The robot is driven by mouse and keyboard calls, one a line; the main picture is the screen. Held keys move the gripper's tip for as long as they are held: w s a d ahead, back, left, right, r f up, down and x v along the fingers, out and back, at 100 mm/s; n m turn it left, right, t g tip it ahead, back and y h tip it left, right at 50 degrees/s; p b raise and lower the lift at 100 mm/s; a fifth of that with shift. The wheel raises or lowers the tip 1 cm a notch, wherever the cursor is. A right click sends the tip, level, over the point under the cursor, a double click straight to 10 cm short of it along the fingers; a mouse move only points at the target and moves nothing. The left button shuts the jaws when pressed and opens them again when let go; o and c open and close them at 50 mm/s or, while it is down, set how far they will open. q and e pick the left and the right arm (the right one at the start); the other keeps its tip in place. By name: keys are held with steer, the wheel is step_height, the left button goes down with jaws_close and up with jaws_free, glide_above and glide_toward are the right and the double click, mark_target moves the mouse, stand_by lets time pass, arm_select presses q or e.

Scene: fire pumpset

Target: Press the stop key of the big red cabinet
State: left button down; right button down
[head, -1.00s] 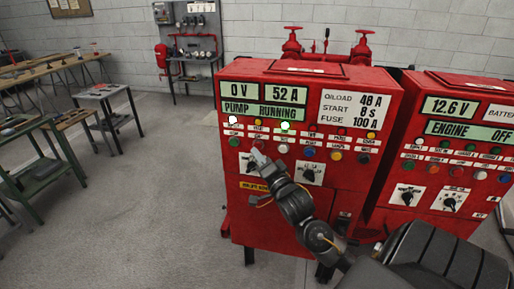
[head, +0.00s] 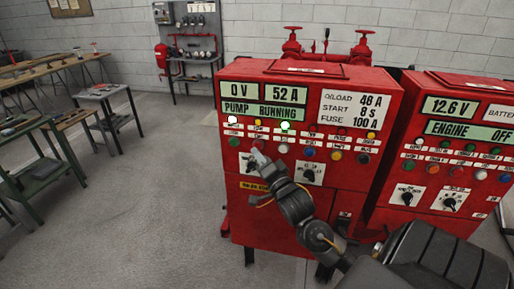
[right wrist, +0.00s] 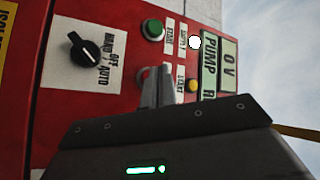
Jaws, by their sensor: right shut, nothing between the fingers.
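The big red cabinet (head: 290,210) stands in the middle of the head view; its display (head: 258,112) reads PUMP RUNNING. Its key row has a green key (head: 234,142), a white key (head: 283,148), a blue key (head: 308,152) and others. My right gripper (head: 257,153) is shut and empty, its tips at the cabinet face just right of the green key. In the right wrist view the shut fingers (right wrist: 157,86) point at the panel beside the green key (right wrist: 153,29). They cover the key behind them; contact cannot be told. My left gripper is not in view.
A selector knob (right wrist: 87,49) sits by the fingers in the right wrist view. A second red cabinet (head: 430,190) stands close on the right. Workbenches (head: 45,165) are at the left. The floor between is clear.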

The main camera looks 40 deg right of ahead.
stand_by(0.8)
steer(key=shift+w+d, duration=0.3)
steer(key=shift+d, duration=0.05)
steer(key=shift+w+d+p, duration=0.25)
steer(key=shift+d+p, duration=0.1)
steer(key=shift+p, duration=0.05)
stand_by(0.8)
steer(key=shift+a, duration=0.1)
steer(key=shift+s+a+p, duration=0.4)
steer(key=shift+s+a, duration=0.1)
steer(key=shift+a, duration=0.1)
steer(key=s+a, duration=0.1)
steer(key=a, duration=0.1)
steer(key=s+a+p, duration=0.1)
steer(key=a, duration=0.1)
steer(key=shift+s, duration=0.4)
